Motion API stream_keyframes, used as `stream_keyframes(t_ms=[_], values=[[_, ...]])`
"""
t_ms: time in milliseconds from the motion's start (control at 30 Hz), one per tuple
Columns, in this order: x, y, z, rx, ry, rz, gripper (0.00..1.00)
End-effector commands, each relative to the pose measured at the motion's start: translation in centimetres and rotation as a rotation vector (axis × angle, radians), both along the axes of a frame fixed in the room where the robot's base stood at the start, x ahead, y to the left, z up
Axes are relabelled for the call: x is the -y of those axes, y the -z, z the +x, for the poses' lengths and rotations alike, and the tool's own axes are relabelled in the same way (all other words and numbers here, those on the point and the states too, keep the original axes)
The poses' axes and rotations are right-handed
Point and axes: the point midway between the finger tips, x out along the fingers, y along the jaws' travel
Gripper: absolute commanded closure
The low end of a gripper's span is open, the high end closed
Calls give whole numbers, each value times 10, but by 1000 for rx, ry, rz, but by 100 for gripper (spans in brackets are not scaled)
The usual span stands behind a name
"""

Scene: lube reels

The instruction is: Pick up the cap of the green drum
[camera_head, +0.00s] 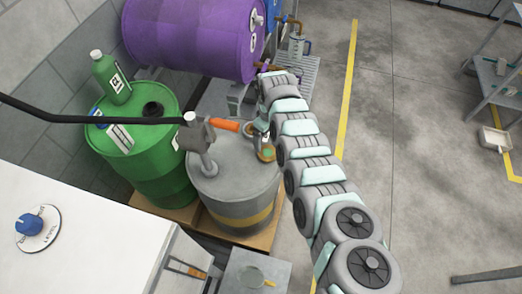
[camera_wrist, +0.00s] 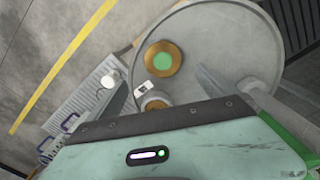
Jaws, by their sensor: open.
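The green drum (camera_head: 165,185) stands at the left in the head view, with a dark round fitting (camera_head: 153,109) on its top; I cannot tell whether that is an open hole. A brass cap with a green centre (camera_head: 267,153) lies on the top of the grey drum (camera_head: 232,165) to its right. In the wrist view this cap (camera_wrist: 162,59) lies flat beyond my gripper (camera_wrist: 165,92), which is open and above the grey drum top. A second brass-rimmed piece (camera_wrist: 155,103) sits nearer, partly hidden by the gripper body. No object shows held between the fingers.
A purple drum (camera_head: 190,35) lies behind. Open floor (camera_head: 420,150) is at the right.

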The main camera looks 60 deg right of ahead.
Motion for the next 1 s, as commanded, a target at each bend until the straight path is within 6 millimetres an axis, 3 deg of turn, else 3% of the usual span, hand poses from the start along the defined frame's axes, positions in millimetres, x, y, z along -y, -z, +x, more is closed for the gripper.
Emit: stream_keyframes(t_ms=[167, 467, 733, 1000], values=[[-3, 31, 1, -2, -2, 3, 4], [-3, 48, 1, 4, 1, -2, 4], [-9, 90, 0, 3, -1, -1, 4], [-8, 92, 0, 5, 0, -2, 4]])
